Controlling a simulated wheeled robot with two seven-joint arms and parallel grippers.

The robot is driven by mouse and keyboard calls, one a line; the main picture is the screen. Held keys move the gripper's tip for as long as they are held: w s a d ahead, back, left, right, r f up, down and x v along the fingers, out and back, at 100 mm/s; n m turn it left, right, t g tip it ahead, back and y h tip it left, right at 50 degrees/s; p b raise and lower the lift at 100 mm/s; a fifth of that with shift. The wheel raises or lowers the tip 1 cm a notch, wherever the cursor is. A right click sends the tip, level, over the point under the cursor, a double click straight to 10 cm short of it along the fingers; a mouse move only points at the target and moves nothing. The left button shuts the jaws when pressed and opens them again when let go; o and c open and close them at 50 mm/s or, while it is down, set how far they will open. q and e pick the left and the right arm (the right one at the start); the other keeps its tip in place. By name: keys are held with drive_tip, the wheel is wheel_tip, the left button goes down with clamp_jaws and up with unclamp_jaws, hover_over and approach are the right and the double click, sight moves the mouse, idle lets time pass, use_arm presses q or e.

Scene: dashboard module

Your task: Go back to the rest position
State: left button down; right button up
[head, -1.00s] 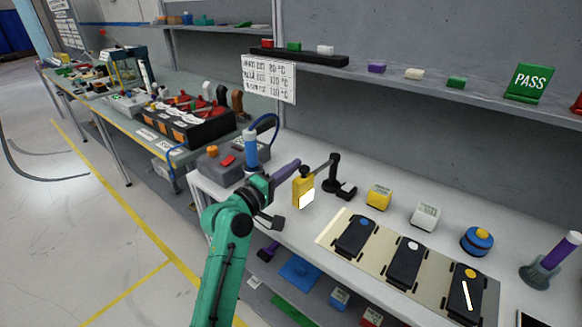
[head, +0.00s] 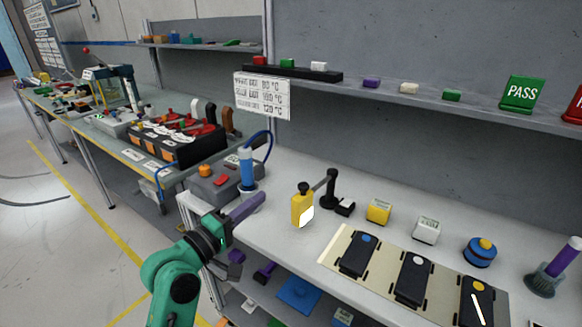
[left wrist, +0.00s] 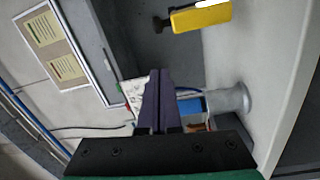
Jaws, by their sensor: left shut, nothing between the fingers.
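My left gripper (head: 250,204) comes in from the lower left on a green arm. Its long purple fingers are shut together with nothing between them, and they point up and right at the left end of the white bench (head: 278,237). The shut fingers also show in the left wrist view (left wrist: 158,100). A yellow bottle with a black top (head: 302,210) stands to the right of the fingertips, apart from them. The bottle shows at the top of the left wrist view (left wrist: 200,16). My right gripper does not show.
A blue-handled tool (head: 246,168) stands in a holder just beyond my fingers, by a grey box (head: 212,182). A black stand (head: 330,190), yellow block (head: 378,210), white block (head: 426,230) and a mat with three dark modules (head: 385,262) lie to the right. A shelf runs above.

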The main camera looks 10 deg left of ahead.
use_arm(q)
drive_tip(key=s+f+m+g+y, duration=0.2)
drive_tip(key=s+f+m+g, duration=0.2)
drive_tip(key=f, duration=0.4)
drive_tip(key=s+f+m+g+y, duration=0.1)
drive_tip(key=s+f+m+g, duration=0.2)
drive_tip(key=f, duration=0.5)
drive_tip(key=s+a+f+m+g+y, duration=0.2)
drive_tip(key=s+f+m+g, duration=0.1)
drive_tip(key=s+f, duration=0.3)
drive_tip(key=s+a+f+m+g+y, duration=0.3)
drive_tip(key=s+f+g, duration=0.1)
drive_tip(key=s, duration=0.4)
wheel_tip(320, 180, down, 22)
drive_tip(key=s, duration=0.1)
drive_tip(key=s+a+f+g, duration=0.2)
drive_tip(key=s+f, duration=1.2)
drive_tip(key=s, duration=0.3)
drive_tip(key=shift+s+a+f+m+p, duration=0.2)
drive_tip(key=shift+a+f+m+p, duration=0.1)
drive_tip(key=shift+a+f+p, duration=0.05)
